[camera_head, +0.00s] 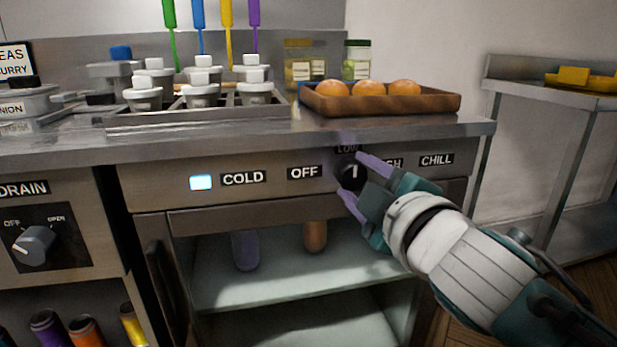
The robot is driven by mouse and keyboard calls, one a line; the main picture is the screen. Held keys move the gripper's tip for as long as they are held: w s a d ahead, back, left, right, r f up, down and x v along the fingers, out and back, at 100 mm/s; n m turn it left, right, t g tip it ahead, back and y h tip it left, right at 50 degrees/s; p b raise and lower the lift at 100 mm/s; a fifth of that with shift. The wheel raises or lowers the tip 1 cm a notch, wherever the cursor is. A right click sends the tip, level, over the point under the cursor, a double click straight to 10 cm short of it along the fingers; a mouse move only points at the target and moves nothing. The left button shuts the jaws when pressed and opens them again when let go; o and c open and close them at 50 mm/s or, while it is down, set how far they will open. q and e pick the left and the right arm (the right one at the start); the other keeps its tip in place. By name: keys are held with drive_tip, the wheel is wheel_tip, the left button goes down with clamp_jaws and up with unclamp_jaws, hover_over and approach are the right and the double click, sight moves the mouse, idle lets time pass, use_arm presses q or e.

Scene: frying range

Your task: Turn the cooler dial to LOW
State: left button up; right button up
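The cooler dial (349,171) is a round black knob on the steel front panel of the cooler. Its white mark stands about upright, toward the LOW label (347,149) above it, which is partly hidden. My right gripper (350,173) reaches in from the right. Its two purple fingers lie on either side of the dial, one at its upper right and one at its lower left. I cannot tell whether they press on it. The OFF label (304,172) is left of the dial. The HIGH label (396,163) is partly covered by my gripper. My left gripper is not in view.
A lit indicator (201,183) sits left of the COLD label (243,178). A wooden tray (388,105) with orange round items stands on the counter above. A drain knob (34,245) is at the left. The open cooler shelf (285,282) lies below.

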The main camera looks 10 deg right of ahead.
drive_tip(key=o, duration=0.4)
drive_tip(key=shift+c, duration=0.2)
drive_tip(key=shift+s, duration=0.15)
drive_tip(key=shift+s+r, duration=0.1)
drive_tip(key=shift+s, duration=0.2)
drive_tip(key=s+p, duration=0.2)
drive_tip(key=s, duration=0.7)
drive_tip(key=shift+d+r, duration=0.3)
